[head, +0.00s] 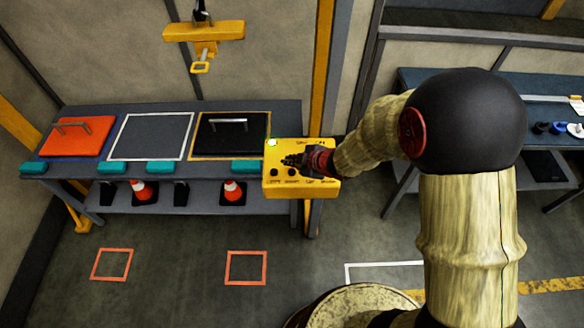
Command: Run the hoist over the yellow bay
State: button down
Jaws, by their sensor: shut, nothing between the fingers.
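The hoist (204,31) is a yellow beam with a hook block and yellow hook, hanging at the top of the head view. In the picture it is above the left part of the yellow bay (201,157), a yellow outline on the grey bench. A black panel with a pale handle (218,143) lies in that bay. A yellow control box (328,188) with a row of dark buttons and a lit green lamp stands at the bench's right end. My gripper (288,160) is shut and empty, in front of the box's face. It hides part of the panel; contact with a button cannot be told.
An orange panel (75,137) lies in the left bay; the white-outlined middle bay (150,137) is empty. Teal blocks (112,167) line the bench front. Cones (143,191) stand on the lower shelf. A yellow post (321,70) rises behind the box. The floor in front is clear.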

notch_tip(320, 180, up, 2)
jog(key=shift+r+p, duration=0.2)
jog(key=shift+p, duration=0.65)
dwell(0.6)
